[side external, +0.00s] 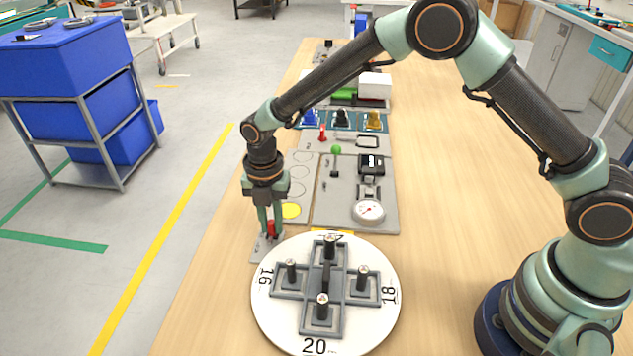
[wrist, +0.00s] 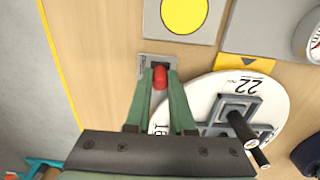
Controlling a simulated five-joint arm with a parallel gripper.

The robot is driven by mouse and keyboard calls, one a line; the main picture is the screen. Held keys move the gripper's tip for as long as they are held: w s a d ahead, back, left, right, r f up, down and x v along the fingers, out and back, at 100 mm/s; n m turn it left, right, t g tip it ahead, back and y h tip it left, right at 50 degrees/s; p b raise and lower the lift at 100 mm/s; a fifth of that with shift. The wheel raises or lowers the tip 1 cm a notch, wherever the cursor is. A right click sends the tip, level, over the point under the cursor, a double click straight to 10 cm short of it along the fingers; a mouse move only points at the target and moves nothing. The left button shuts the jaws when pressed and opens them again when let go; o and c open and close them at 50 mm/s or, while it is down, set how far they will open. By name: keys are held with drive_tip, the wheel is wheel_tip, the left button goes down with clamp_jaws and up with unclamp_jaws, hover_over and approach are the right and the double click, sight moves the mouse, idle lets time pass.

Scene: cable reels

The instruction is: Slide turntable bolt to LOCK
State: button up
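The turntable bolt shows as a red knob (side external: 271,228) on a small grey plate (side external: 260,249) beside the turntable; it is also in the wrist view (wrist: 160,78). My gripper (side external: 270,232) points down over that plate. In the wrist view its two green fingers (wrist: 161,76) stand on either side of the red knob, which fills the space between them. The round white turntable (side external: 270,315) carries numbers and a grey cross-shaped rack with black posts. The bolt's markings are too small to read, and the fingers partly hide its slot.
A grey panel with a yellow disc (side external: 291,211) lies just behind the bolt plate. A grey panel with a dial gauge (side external: 368,211) stands beside it. A yellow marker with an arrow (wrist: 246,63) sits at the turntable's rim. Bare wooden table (side external: 440,180) lies to the right.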

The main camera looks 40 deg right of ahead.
drive_tip(key=shift+a, duration=0.1)
clamp_jaws()
drive_tip(key=shift+s+a, duration=1.15)
drive_tip(key=shift+s, duration=0.1)
drive_tip(key=o, duration=0.7)
unclamp_jaws()
drive_tip(key=shift+o, duration=0.2)
wheel_tip(320, 180, up, 7)
drive_tip(key=shift+w+d, duration=0.1)
